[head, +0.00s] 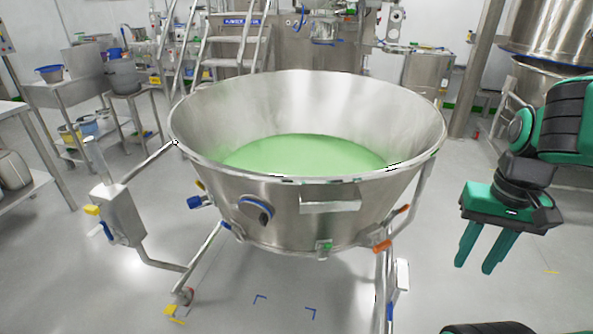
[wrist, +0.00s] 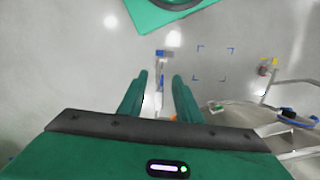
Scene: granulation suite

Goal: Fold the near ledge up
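The near ledge (head: 330,199) is a small rectangular steel piece on the front outer wall of a large steel bowl (head: 280,205), below the rim. Its angle against the wall is hard to judge from here. The bowl holds a green mass (head: 300,152). My gripper (head: 473,268) hangs to the right of the bowl, fingers pointing down, well apart from the ledge. The ledge cannot be made out in the wrist view.
The bowl stands in a tubular frame (head: 208,248) with a side box (head: 120,215) at left and an orange-handled clamp (head: 382,246) below the wall at right. Blue floor marks (head: 285,307) lie in front. The floor between bowl and gripper is clear. A steel column (head: 475,75) stands behind.

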